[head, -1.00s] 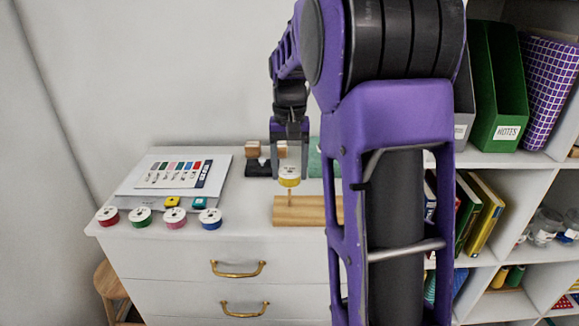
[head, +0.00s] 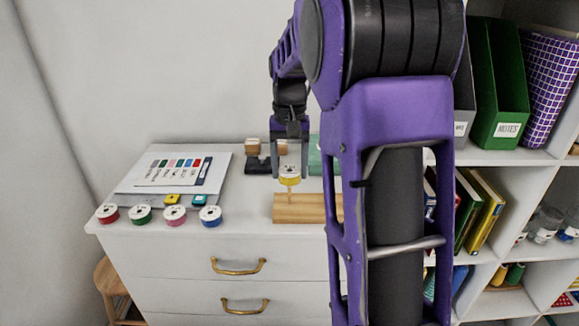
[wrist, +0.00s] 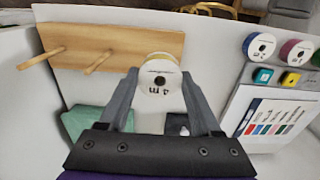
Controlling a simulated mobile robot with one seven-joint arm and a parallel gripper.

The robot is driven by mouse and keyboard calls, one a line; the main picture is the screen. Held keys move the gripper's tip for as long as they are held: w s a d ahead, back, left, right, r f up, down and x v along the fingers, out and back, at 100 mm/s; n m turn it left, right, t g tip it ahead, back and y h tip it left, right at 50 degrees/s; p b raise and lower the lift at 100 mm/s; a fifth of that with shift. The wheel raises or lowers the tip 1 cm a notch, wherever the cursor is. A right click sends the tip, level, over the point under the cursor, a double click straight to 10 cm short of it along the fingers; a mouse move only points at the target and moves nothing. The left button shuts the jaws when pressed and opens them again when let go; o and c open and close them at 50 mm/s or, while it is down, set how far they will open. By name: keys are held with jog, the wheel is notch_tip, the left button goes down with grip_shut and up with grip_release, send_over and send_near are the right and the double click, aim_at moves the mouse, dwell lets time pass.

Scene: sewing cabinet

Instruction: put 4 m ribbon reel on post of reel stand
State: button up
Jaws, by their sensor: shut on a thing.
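The yellow ribbon reel (head: 289,181) has a white face, and its marking in the wrist view (wrist: 158,78) looks like "4 m" seen upside down. My gripper (wrist: 160,88) is shut on this reel, one finger on each side. The wooden reel stand (head: 300,210) lies near the front edge of the cabinet top. In the head view the reel is over the stand, with a short length of post showing below it. In the wrist view two bare posts (wrist: 97,62) show to the left of the reel. The reel hides whatever is directly behind it.
Red (head: 107,215), green (head: 140,215), pink (head: 173,216) and blue (head: 210,218) reels stand along the front left edge. Behind them lies a printed colour card (head: 178,172). A black stand with wooden blocks (head: 252,150) and a green item (head: 315,160) are at the back.

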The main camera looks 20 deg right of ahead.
jog(key=shift+f+b, duration=0.65)
jog(key=shift+f, duration=0.7)
jog(key=o, duration=1.4)
